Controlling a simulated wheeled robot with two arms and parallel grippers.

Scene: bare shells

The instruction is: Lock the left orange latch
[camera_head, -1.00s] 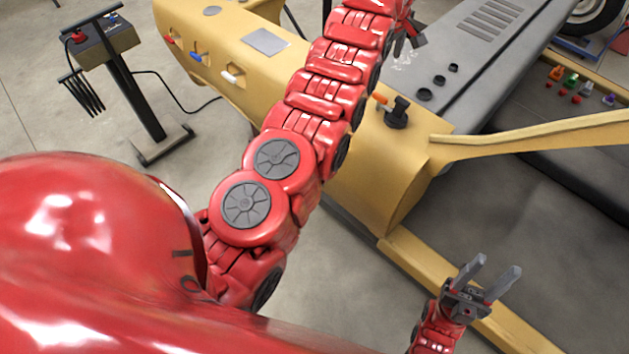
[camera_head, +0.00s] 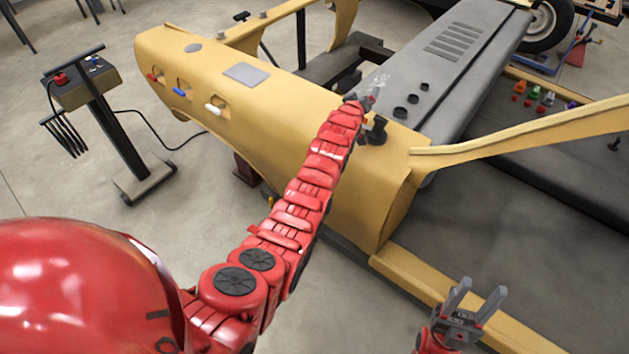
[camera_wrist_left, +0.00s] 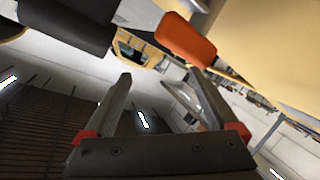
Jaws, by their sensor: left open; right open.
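The orange latch (camera_wrist_left: 185,40) shows as a rounded orange block at the top of the left wrist view, just beyond my left gripper (camera_wrist_left: 162,85). That gripper is open with nothing between its fingers, and I see no contact with the latch. In the head view my left gripper (camera_head: 366,101) is small and partly hidden at the end of the arm. It is beside a black knob-like fixture (camera_head: 377,130) on the yellow body (camera_head: 350,200). The latch cannot be made out there. My right gripper (camera_head: 480,291) is open and empty at the lower right.
Blue, red and white handles (camera_head: 213,107) sit in cutouts on the yellow panel's left part. A grey hood (camera_head: 470,60) with black round holes lies behind my left gripper. A yellow beam (camera_head: 520,135) runs right. A control stand (camera_head: 125,130) with a cable is at left.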

